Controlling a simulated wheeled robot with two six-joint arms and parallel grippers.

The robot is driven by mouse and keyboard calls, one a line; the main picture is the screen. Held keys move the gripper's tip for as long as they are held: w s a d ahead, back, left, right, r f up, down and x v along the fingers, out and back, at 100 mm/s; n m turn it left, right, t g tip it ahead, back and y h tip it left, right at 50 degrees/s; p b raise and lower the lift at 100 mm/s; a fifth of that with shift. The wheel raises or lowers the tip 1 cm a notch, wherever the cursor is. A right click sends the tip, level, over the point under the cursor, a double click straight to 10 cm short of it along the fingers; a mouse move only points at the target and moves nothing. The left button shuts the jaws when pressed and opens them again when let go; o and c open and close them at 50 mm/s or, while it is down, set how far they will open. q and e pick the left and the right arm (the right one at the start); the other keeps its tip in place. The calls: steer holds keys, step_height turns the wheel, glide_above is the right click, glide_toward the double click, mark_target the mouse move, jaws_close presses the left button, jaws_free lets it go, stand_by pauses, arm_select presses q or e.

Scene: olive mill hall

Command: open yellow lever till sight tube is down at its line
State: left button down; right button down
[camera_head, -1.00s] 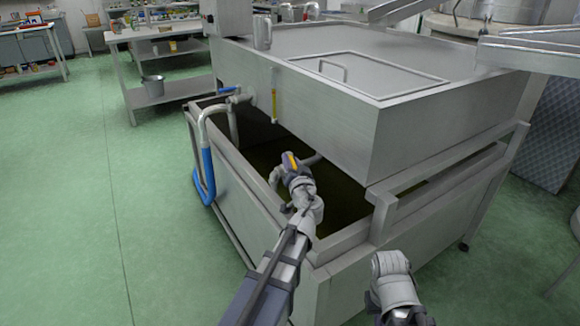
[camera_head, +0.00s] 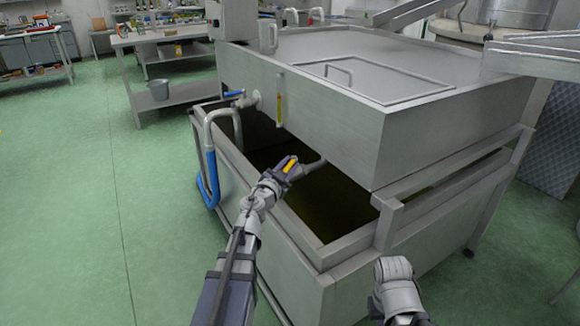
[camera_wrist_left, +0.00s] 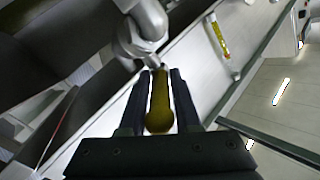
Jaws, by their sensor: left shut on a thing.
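My left gripper (camera_head: 284,168) is shut on the yellow lever (camera_head: 289,166) under the front of the steel tank, above the open basin. In the left wrist view the lever (camera_wrist_left: 160,105) lies lengthwise between the two fingers, joined to a grey valve body (camera_wrist_left: 143,35). The sight tube (camera_head: 280,108) stands upright on the tank's front wall, with yellow liquid in it. It also shows in the left wrist view (camera_wrist_left: 220,38); its line cannot be made out clearly. Of my right arm only a part shows at the bottom, its fingers out of view.
The steel tank (camera_head: 330,125) overhangs the basin, whose rim (camera_head: 290,220) runs below my left arm. A pipe with a blue hose (camera_head: 207,190) and a blue-handled valve (camera_head: 234,93) are to the left.

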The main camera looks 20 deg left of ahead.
arm_select(q)
steer(key=shift+w, duration=0.1)
stand_by(0.3)
steer(key=c, duration=0.8)
jaws_free()
steer(key=shift+o, duration=0.2)
